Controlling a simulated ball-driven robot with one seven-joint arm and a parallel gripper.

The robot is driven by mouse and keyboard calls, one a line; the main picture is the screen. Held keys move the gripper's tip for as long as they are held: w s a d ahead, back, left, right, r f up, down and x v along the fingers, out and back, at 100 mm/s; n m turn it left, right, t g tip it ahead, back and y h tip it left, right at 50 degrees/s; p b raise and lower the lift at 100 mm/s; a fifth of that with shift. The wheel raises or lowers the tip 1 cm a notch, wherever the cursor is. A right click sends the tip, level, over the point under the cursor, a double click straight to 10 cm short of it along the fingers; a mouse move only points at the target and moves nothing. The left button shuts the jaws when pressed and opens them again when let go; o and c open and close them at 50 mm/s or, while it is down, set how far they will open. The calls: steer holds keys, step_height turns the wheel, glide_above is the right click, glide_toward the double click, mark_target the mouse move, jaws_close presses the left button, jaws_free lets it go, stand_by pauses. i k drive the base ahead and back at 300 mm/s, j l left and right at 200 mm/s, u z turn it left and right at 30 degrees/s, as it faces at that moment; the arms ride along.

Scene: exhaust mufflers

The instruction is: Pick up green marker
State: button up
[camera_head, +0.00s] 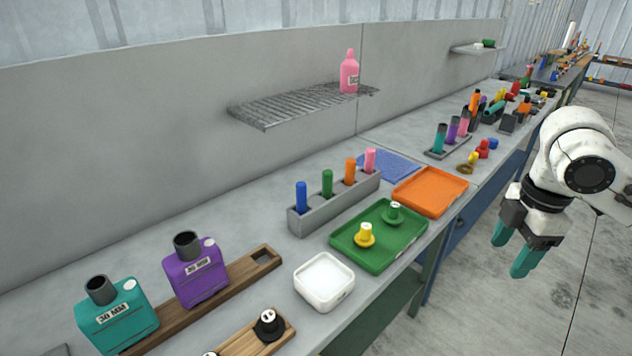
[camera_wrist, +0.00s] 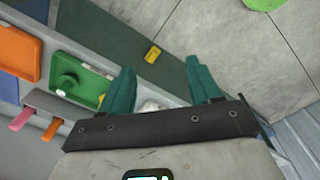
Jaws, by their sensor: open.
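The green marker (camera_head: 327,183) stands upright in a grey holder (camera_head: 333,205) on the workbench, between a blue marker (camera_head: 301,197) and an orange marker (camera_head: 350,171). A pink marker (camera_head: 370,160) stands at the holder's far end. My gripper (camera_head: 515,248) is open and empty, with teal fingers, at the right over the floor beyond the bench's front edge, well apart from the holder. In the wrist view my gripper (camera_wrist: 165,88) shows its spread fingers. The wrist view also shows the orange marker (camera_wrist: 51,130) and the pink marker (camera_wrist: 22,119); the green marker is not visible there.
A green tray (camera_head: 376,266) with yellow and green pieces lies in front of the holder. An orange tray (camera_head: 430,192), a white dish (camera_head: 324,282) and a blue cloth (camera_head: 388,166) are nearby. A wire shelf (camera_head: 290,104) with a pink bottle (camera_head: 349,72) hangs above.

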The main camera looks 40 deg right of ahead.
mark_target(327, 175)
steer(key=i, duration=1.65)
